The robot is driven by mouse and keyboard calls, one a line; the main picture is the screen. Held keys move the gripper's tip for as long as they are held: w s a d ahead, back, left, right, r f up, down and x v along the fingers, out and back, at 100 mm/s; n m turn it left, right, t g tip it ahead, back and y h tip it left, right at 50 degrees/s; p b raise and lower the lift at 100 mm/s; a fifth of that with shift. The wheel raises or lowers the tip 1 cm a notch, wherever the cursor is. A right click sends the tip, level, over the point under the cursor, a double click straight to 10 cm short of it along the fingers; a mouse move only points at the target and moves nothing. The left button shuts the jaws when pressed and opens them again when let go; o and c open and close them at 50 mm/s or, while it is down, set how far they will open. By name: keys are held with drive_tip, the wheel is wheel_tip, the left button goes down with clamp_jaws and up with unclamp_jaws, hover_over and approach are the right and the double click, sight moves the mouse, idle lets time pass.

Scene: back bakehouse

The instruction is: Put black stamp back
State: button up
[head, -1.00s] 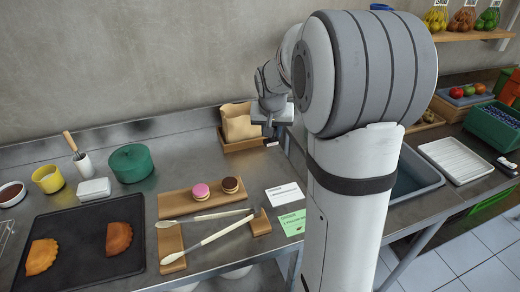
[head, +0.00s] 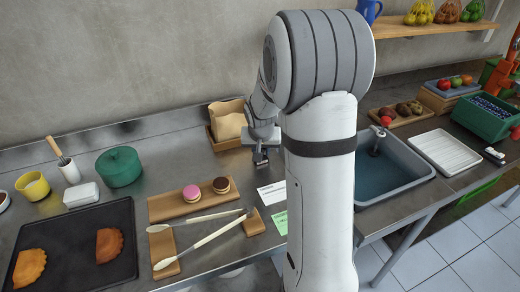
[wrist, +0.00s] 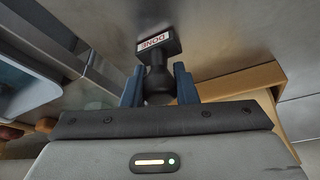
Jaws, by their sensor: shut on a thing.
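The black stamp (wrist: 155,68) shows in the wrist view with a dark handle and a white label reading "DONE" on its block. My gripper (wrist: 158,82) is shut on its handle, with a blue finger on each side. In the head view my gripper (head: 261,158) is over the steel counter, in front and to the right of a wooden box (head: 222,144) holding a paper bag. The stamp is small and dark there, and its height above the counter is unclear. The box's wooden edge shows in the wrist view (wrist: 240,82).
A white card (head: 271,196) and a green card (head: 268,236) lie in front of my gripper. A wooden board (head: 165,207) with two macarons and tongs lie to the left. The sink (head: 400,175) is right of my arm.

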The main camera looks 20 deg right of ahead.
drive_tip(key=shift+f, duration=0.15)
drive_tip(key=o, duration=0.8)
drive_tip(key=shift+s+r, duration=0.1)
drive_tip(key=shift+r, duration=0.5)
drive_tip(key=v, duration=1.1)
drive_tip(key=s+a+n+y, duration=0.1)
drive_tip(key=s+a, duration=0.4)
drive_tip(key=s, duration=0.6)
drive_tip(key=s+a+n+g, duration=0.1)
drive_tip(key=s+a+n, duration=0.2)
drive_tip(key=s, duration=0.8)
drive_tip(key=shift+a+f+n+y, duration=0.25)
drive_tip(key=shift+a+n+y, duration=0.15)
drive_tip(key=shift+a, duration=0.6)
